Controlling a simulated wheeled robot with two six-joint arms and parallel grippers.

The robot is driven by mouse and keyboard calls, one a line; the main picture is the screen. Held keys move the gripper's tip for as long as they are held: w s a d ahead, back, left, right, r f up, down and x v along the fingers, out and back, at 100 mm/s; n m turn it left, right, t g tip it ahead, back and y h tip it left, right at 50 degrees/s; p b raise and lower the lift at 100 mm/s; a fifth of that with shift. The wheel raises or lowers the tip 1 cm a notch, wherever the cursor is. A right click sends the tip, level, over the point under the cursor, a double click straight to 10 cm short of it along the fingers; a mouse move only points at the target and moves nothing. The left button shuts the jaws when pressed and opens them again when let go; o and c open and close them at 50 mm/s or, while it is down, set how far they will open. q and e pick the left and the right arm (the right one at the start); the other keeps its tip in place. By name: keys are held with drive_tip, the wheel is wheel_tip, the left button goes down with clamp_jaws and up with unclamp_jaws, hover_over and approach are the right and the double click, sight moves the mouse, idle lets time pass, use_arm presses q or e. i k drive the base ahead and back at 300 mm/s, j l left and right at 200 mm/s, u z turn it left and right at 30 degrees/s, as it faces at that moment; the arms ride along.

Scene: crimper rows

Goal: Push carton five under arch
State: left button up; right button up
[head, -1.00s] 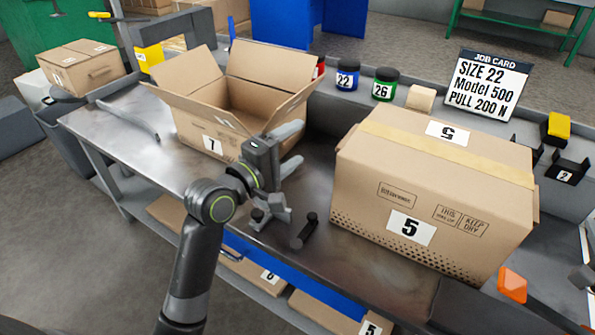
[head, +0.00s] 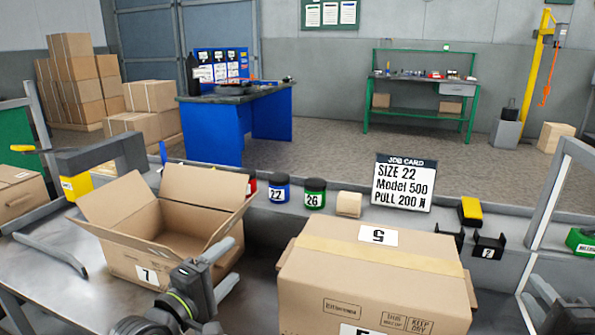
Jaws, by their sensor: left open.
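Carton five (head: 375,270) is a closed brown box with a tan tape strip, on the bench at lower right; its front label is cut by the picture's bottom edge. My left gripper (head: 228,268) is open and empty, left of carton five and apart from it, in front of the open carton 7 (head: 125,262). My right gripper (head: 540,300) shows partly at the lower right, right of carton five; its jaw state is unclear. A grey arch-like frame (head: 98,153) stands at the left behind carton 7, and another grey frame (head: 548,190) stands at the right edge. I cannot tell which is the arch.
Jars 22 (head: 279,188) and 26 (head: 315,193), a small wooden block (head: 349,204) and the job card (head: 404,183) line the back ledge. Black holders (head: 488,246) and a yellow block (head: 471,210) stand behind carton five at right. Bare bench shows between the cartons.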

sight(340, 276)
drive_tip(key=k+j, duration=0.25)
drive_tip(key=k, duration=0.75)
